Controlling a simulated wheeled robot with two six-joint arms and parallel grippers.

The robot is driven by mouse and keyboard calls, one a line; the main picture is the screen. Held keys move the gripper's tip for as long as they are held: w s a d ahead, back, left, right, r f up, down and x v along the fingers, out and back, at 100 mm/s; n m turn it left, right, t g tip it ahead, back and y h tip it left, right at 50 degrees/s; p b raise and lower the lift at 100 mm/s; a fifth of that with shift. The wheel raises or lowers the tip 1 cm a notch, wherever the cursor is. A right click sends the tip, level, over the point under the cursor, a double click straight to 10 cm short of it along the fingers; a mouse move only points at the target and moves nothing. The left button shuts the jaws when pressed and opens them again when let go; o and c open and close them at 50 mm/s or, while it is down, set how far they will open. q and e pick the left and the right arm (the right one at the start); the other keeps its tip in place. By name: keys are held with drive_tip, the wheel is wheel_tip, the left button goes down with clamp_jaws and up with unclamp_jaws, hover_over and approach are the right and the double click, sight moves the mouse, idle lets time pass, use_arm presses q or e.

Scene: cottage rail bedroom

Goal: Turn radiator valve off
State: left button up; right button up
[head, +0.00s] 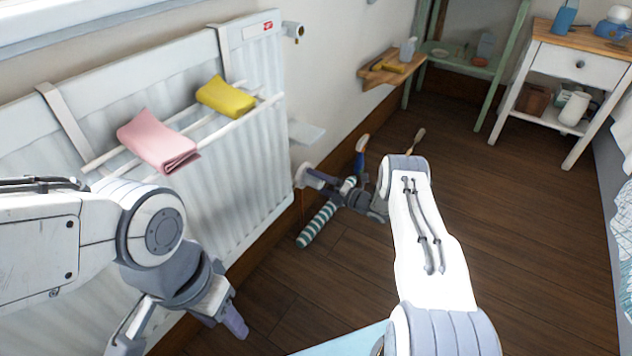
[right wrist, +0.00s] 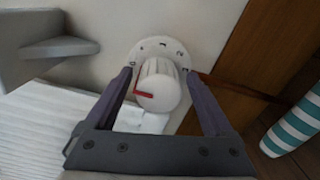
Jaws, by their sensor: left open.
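The radiator valve knob (right wrist: 160,82) is white and ribbed, with a red pointer mark on its left part. Behind it is a white dial disc (right wrist: 158,49) with small dark marks. My right gripper (right wrist: 158,73) is open, with one finger on each side of the knob and gaps showing between. The white radiator (head: 250,170) stands against the wall. My left gripper (head: 180,335) is open and empty in front of the radiator's lower part.
A pink cloth (head: 158,142) and a yellow cloth (head: 226,97) hang on the radiator rail. A green-striped roll (head: 318,226) lies on the floor near my right gripper. A wooden wall shelf (head: 388,75) and a white side table (head: 556,62) stand farther back. The floor at right is clear.

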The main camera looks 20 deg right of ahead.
drive_tip(key=shift+a, duration=0.1)
drive_tip(key=shift+s, duration=0.2)
drive_tip(key=p+v, duration=0.4)
drive_tip(key=v, duration=0.6)
